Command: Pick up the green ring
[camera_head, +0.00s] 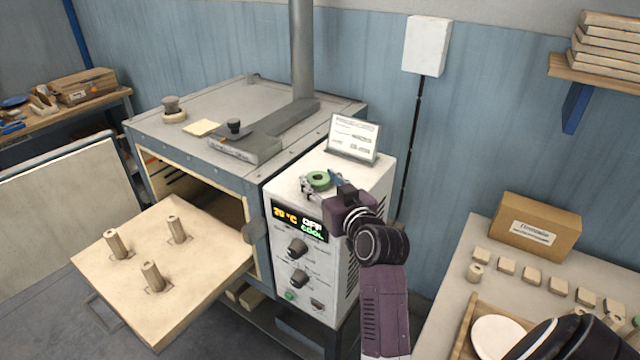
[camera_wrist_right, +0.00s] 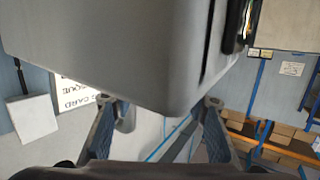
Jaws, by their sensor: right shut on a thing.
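The green ring (camera_head: 318,180) is at the top of the white control box (camera_head: 330,195), beside a sign card. My right gripper (camera_head: 322,184) reaches in from the right and is shut on the ring. Whether the ring touches the box top or is just above it, I cannot tell. In the right wrist view the two fingers (camera_wrist_right: 166,112) show on either side below a large grey body, and the ring cannot be made out there.
The sign card (camera_head: 353,138) stands just behind the ring. The dryer (camera_head: 240,125) is to the left, its door (camera_head: 195,290) lowered with several pegs on it. A side table (camera_head: 450,265) at right holds a cardboard box (camera_head: 535,228), small blocks and a white plate (camera_head: 497,336).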

